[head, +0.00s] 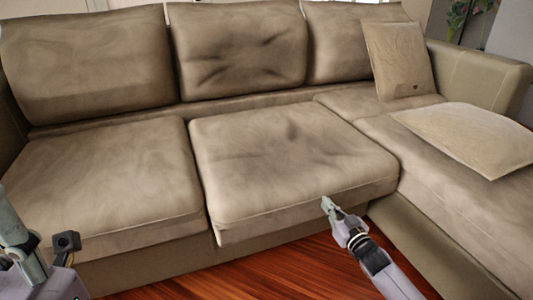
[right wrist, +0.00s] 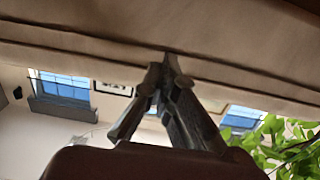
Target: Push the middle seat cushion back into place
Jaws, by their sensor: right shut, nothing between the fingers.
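The middle seat cushion (head: 290,165) is a beige, wrinkled block on the sofa, between the left seat cushion (head: 105,180) and the chaise section (head: 440,165). Its front edge juts out a little over the sofa base. My right gripper (head: 326,203) is shut and empty, with its tips at the cushion's front face, right of its middle. In the right wrist view the shut fingertips (right wrist: 166,60) meet the edge of a beige surface (right wrist: 170,25); I cannot tell whether they press on it. My left arm shows at the lower left, but its gripper is out of view.
Several back cushions (head: 237,47) line the sofa's back. A throw pillow (head: 398,58) leans at the right, and another pillow (head: 470,137) lies on the chaise. Reddish wood floor (head: 265,275) is clear in front of the sofa.

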